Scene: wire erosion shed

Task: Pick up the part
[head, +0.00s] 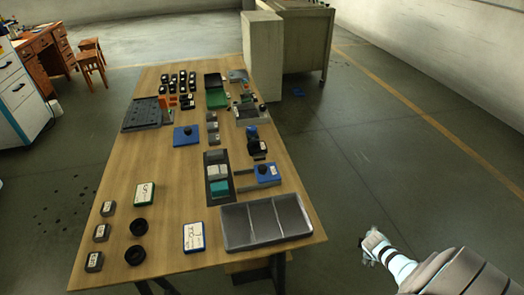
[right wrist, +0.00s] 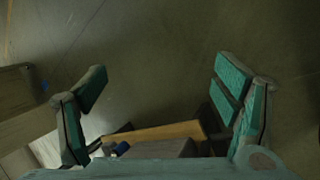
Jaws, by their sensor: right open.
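Several small parts stand on the wooden table (head: 165,205), and I cannot tell which one is the part. Candidates include a dark round piece on a blue plate (head: 180,136), a blue block with a dark knob (head: 267,173), black rings (head: 138,227) and grey labelled blocks (head: 101,232). My right gripper (head: 369,246) is off the table's right edge, above the floor. In the right wrist view my right gripper (right wrist: 165,82) has its teal-padded fingers wide apart with nothing between them. My left gripper is not in view.
An empty grey compartment tray (head: 265,222) lies at the table's near right corner. A pale block (head: 262,55) and a machine cabinet (head: 305,40) stand beyond the table.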

